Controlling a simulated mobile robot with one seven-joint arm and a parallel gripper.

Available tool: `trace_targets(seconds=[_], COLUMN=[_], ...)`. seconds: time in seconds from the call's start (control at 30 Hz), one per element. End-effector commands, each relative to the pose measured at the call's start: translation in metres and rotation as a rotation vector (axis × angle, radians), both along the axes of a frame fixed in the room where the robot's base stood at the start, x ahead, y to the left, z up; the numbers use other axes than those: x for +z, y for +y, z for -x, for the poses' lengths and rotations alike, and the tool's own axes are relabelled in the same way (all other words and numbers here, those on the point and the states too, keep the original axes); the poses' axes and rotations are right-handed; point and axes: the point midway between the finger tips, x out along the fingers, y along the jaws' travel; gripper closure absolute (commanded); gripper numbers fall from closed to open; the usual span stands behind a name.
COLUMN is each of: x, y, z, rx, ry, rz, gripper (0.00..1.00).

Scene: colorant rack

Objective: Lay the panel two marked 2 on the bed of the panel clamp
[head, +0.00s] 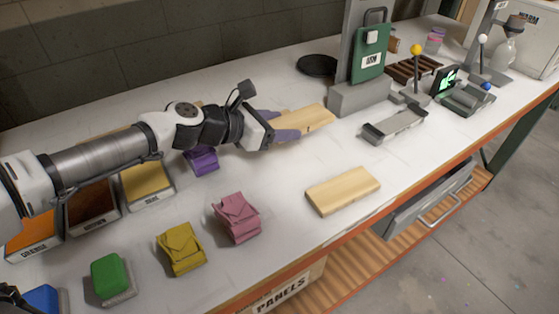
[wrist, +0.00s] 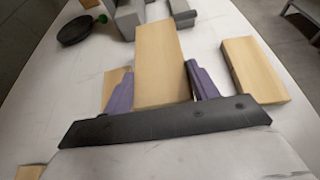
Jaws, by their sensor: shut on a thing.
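My gripper (head: 285,126) has purple fingers and is shut on a pale wooden panel (head: 306,118). The held panel shows between the two fingers in the wrist view (wrist: 161,60) and points away from the wrist. A small dark mark shows near its edge in the head view, too small to read. A low grey device with a flat bed (head: 395,124), beside a yellow-knobbed lever (head: 416,50), looks like the panel clamp. Its bed is bare, to the right of the held panel and apart from it.
Another wooden panel (head: 343,190) lies at the bench's front edge. Part of one more (wrist: 112,84) shows left of the held panel. A green device on a grey block (head: 370,52) stands behind the bed. Pink (head: 237,218) and yellow (head: 181,248) folded pieces lie front left.

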Motion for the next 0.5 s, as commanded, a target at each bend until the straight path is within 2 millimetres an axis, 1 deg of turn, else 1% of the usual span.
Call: trace_targets(seconds=[0.03, 0.1, 0.33, 0.5], x=[-0.016, -0.025, -0.039, -0.067], y=[0.0, 0.0, -0.001, -0.001], z=[0.0, 0.0, 0.0, 0.0], rx=[0.001, 0.001, -0.001, -0.001], ry=[0.001, 0.001, 0.0, 0.0], rz=[0.002, 0.002, 0.001, 0.002], gripper=[0.66, 0.66, 0.66, 0.66])
